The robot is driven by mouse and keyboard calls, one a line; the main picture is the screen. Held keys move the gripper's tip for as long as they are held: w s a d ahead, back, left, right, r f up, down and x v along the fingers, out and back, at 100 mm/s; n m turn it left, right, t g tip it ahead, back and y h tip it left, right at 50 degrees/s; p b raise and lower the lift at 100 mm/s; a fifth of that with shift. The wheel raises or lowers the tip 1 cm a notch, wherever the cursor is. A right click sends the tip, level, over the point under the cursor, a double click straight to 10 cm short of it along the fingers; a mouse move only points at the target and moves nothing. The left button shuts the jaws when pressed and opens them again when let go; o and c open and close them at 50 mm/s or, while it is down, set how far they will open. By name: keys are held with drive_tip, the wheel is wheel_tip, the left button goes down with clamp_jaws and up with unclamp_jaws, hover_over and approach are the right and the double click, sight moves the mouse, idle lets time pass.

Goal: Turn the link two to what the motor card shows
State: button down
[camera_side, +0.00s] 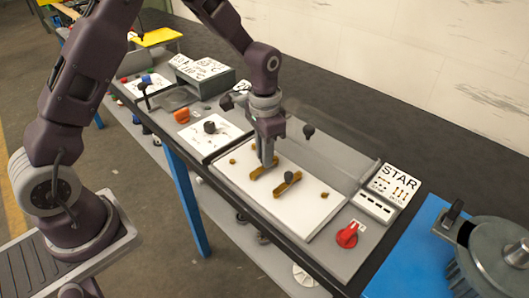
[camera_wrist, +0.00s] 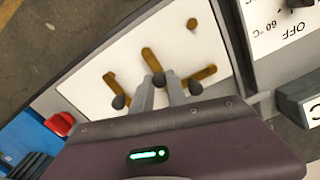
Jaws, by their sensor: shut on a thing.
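A white terminal board (camera_side: 215,166) carries brass links with dark knobs. In the wrist view I see a left link (camera_wrist: 110,80), a middle link (camera_wrist: 149,58) and a right link (camera_wrist: 204,73). The left and middle links slant much the same way; the right one slants the other way. My gripper (camera_side: 268,165) reaches down to the board, its fingers (camera_wrist: 161,80) shut around the dark knob end of the middle link. In the side view the link near my fingers (camera_side: 257,174) is partly hidden. The STAR motor card (camera_side: 394,183) shows a small link diagram I cannot read.
A panel with a black knob (camera_side: 210,127) and a grey box (camera_side: 205,72) lie to the left. Loose brass studs (camera_side: 325,195) show on the board.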

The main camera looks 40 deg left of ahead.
drive_tip(key=shift+d+n, duration=0.1)
drive_tip(key=shift+n, duration=0.2)
drive_tip(key=n, duration=0.2)
drive_tip(key=d+n, duration=0.2)
drive_tip(key=n, duration=0.1)
drive_tip(key=shift+w+n, duration=0.3)
drive_tip(key=n, duration=0.2)
drive_tip(key=w+d+n, duration=0.1)
drive_tip(key=n, duration=0.2)
drive_tip(key=shift+w+d, duration=0.15)
drive_tip(key=shift+w, duration=0.05)
drive_tip(key=n, duration=0.2)
drive_tip(key=w+n, duration=0.1)
drive_tip(key=shift+d+n, duration=0.2)
drive_tip(key=shift+n, duration=0.2)
drive_tip(key=shift+w+d+n, duration=0.1)
drive_tip(key=shift+w+n, duration=0.15)
drive_tip(key=shift+n, duration=0.45)
drive_tip(key=shift+w+n, duration=0.25)
drive_tip(key=shift+n, duration=0.45)
drive_tip(key=shift+w, duration=0.1)
drive_tip(key=c, duration=1.3)
unclamp_jaws()
